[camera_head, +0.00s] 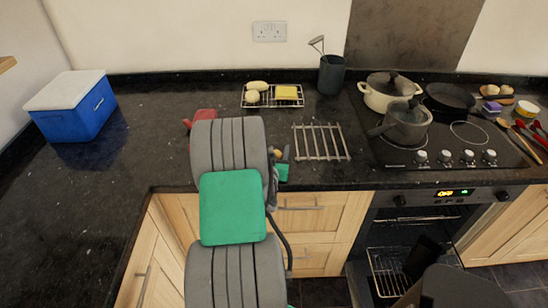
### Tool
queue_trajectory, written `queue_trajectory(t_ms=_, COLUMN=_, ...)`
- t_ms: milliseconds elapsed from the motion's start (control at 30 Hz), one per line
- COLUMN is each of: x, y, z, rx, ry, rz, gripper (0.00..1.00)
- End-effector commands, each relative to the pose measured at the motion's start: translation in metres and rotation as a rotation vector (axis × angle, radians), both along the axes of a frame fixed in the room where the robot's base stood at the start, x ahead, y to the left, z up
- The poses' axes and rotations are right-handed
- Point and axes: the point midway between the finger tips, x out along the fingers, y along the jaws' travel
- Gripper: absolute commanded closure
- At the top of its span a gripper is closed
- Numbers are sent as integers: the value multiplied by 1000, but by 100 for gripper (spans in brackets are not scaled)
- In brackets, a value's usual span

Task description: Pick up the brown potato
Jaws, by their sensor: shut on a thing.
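My gripper (281,158) is low over the counter front, just right of my arm, which hides much of it. It is shut on a small brown thing, the brown potato (276,153), of which only a little shows between the fingers. I cannot tell whether the potato touches the counter.
A wire rack (272,104) with pale rounded items and a yellow block stands behind. An empty metal rack (321,158) lies right of my gripper. A red object (203,115) is partly behind my arm. The hob (440,145) with pots is at right, a blue cooler (73,119) at left.

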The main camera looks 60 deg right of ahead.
Motion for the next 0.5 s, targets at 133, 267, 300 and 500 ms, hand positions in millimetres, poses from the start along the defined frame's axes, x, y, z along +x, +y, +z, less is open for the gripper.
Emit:
queue_trajectory(t_ms=133, x=0, y=0, z=0, rx=0, ry=0, rz=0, gripper=87)
queue_trajectory(t_ms=267, x=0, y=0, z=0, rx=0, ry=0, rz=0, gripper=88)
queue_trajectory(t_ms=300, x=0, y=0, z=0, rx=0, ry=0, rz=0, gripper=88)
queue_trajectory(t_ms=500, x=0, y=0, z=7, rx=-2, ry=-1, rz=0, gripper=88)
